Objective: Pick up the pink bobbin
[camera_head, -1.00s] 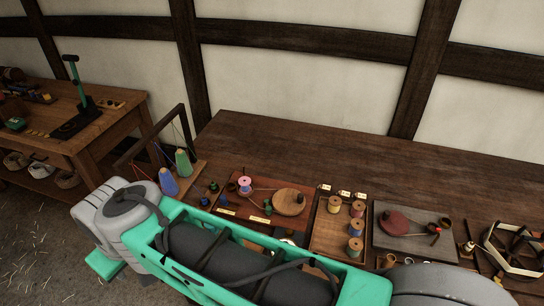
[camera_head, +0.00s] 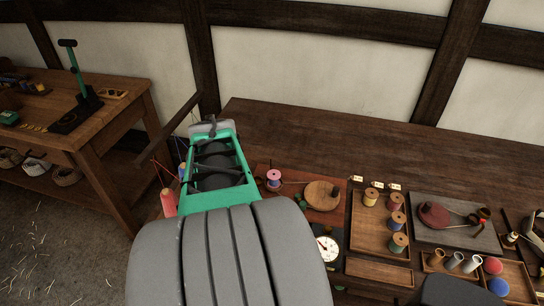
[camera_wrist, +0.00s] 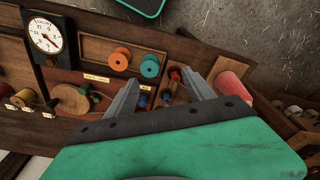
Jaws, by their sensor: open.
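The pink bobbin (camera_head: 274,178) stands upright on the reddish-brown board (camera_head: 262,166) in the head view, just right of my arm and left of a round wooden disc (camera_head: 322,195). I cannot make it out in the wrist view. My gripper (camera_wrist: 162,80) shows in the wrist view with its two grey fingers apart and nothing between them that I can see held. Small blue and red bobbins show beyond the fingers. In the head view my arm covers the gripper.
In the wrist view an orange bobbin (camera_wrist: 119,57), a teal bobbin (camera_wrist: 149,66) and a salmon cone (camera_wrist: 232,85) are near the fingers. A dial (camera_head: 326,248) and a tray (camera_head: 381,250) of bobbins lie right of my arm. The table's back is clear.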

